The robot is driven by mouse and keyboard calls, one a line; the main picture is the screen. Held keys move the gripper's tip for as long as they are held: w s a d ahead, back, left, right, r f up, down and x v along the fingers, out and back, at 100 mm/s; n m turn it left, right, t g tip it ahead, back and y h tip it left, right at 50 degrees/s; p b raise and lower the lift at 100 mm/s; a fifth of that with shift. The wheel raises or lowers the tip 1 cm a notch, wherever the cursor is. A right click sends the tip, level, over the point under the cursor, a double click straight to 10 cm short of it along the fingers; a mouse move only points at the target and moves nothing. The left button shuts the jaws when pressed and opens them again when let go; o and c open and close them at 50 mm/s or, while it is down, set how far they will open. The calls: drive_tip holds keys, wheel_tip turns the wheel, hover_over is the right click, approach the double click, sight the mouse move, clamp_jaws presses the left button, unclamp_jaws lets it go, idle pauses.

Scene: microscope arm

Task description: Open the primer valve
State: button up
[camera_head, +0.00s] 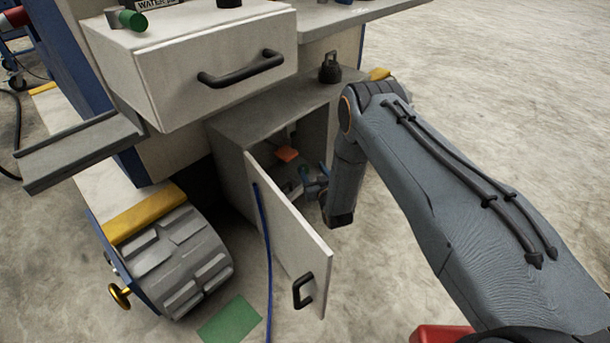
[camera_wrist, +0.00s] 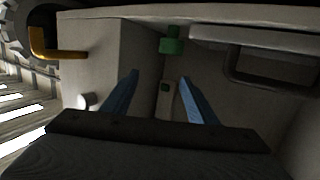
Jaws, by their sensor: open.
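My gripper (camera_head: 310,182) reaches into the open low cabinet (camera_head: 233,134), partly hidden by my wrist. In the wrist view its two blue fingers (camera_wrist: 159,76) are apart, with nothing held between them. A green fitting (camera_wrist: 172,42) shows just beyond the fingertips. No label shows which part is the primer valve. Contact between the fingers and the green parts cannot be told.
The cabinet door (camera_head: 290,232) stands open at the left of my wrist. A drawer (camera_head: 222,75) juts out above. A blue hose (camera_head: 265,245) hangs down the door. A tracked wheel (camera_head: 178,262) stands at left. The floor at right is clear.

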drive_tip(key=s+f+t+y, duration=0.1)
drive_tip(key=s+f, duration=0.2)
drive_tip(key=f, duration=0.2)
drive_tip(key=shift+b+x, duration=1.9)
drive_tip(key=shift+x, duration=1.8)
drive_tip(key=shift+r, duration=0.1)
drive_tip(key=shift+c, duration=0.4)
drive_tip(key=c, duration=1)
